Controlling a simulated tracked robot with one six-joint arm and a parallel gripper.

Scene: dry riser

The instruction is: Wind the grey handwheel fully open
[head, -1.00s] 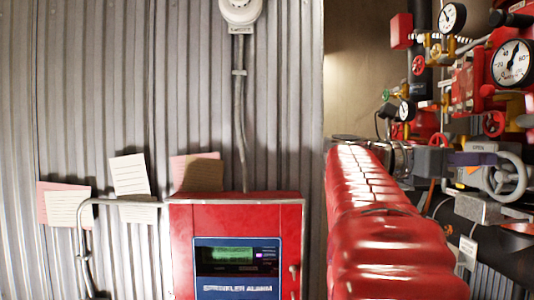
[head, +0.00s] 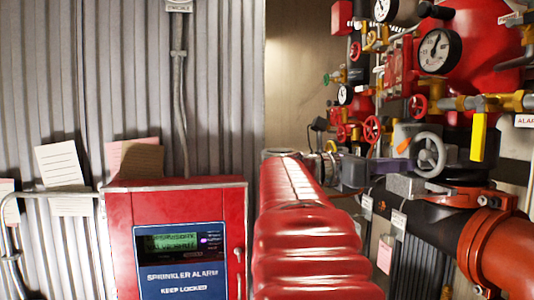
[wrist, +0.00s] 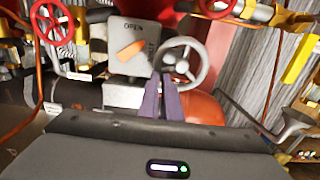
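The grey handwheel (head: 429,155) is a spoked wheel at the right of the head view, beside a grey box with an orange pointer (head: 403,146). It also shows in the wrist view (wrist: 198,52), just right of the indicator box (wrist: 121,36), which is marked OPEN; its orange pointer is tilted. My gripper (wrist: 161,75) has two dark purple fingers close together, looking shut with nothing visible between them. Their tips overlap the wheel's lower left in the wrist view; I cannot tell whether they touch it. In the head view my gripper (head: 357,172) is left of and below the wheel.
Red handwheels (head: 372,129), gauges (head: 439,50) and a yellow lever (head: 478,137) crowd the wall around the wheel. A black pipe with a red-orange coupling (head: 497,249) runs below. A red alarm cabinet (head: 176,193) stands at left.

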